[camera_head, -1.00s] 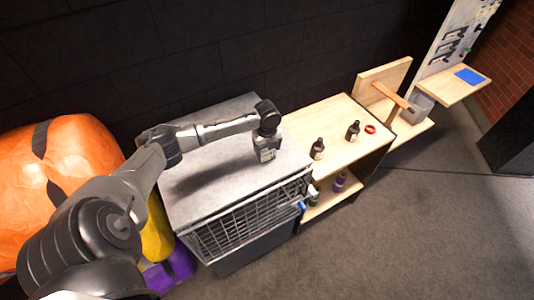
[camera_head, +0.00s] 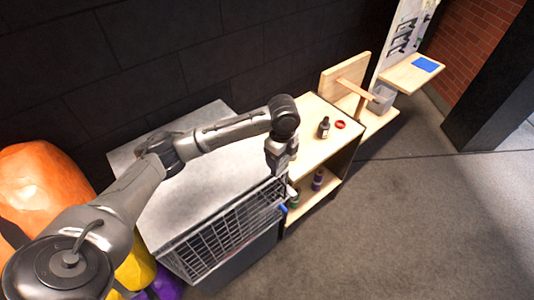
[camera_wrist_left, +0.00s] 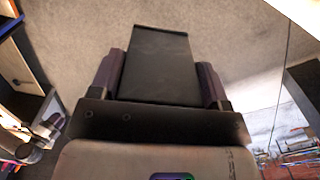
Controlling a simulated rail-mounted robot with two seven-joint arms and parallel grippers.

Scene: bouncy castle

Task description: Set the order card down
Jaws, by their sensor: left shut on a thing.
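My left gripper (camera_head: 276,160) is at the right end of the grey-topped cage, near the wooden shelf unit. In the left wrist view, its two fingers (camera_wrist_left: 160,72) stand on either side of a dark, flat, rectangular piece, which I take for the order card (camera_wrist_left: 160,50). The gripper is shut on it, and the floor shows beyond it. In the head view the card cannot be made out under the wrist. My right gripper is not in view.
The grey cage top (camera_head: 200,190) is clear. The wooden shelf unit (camera_head: 318,150) holds a dark bottle (camera_head: 324,127) and a red ring (camera_head: 340,124), with bottles below. A blue flat piece (camera_head: 425,64) lies on a wooden ledge (camera_head: 405,75). Open floor lies in front.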

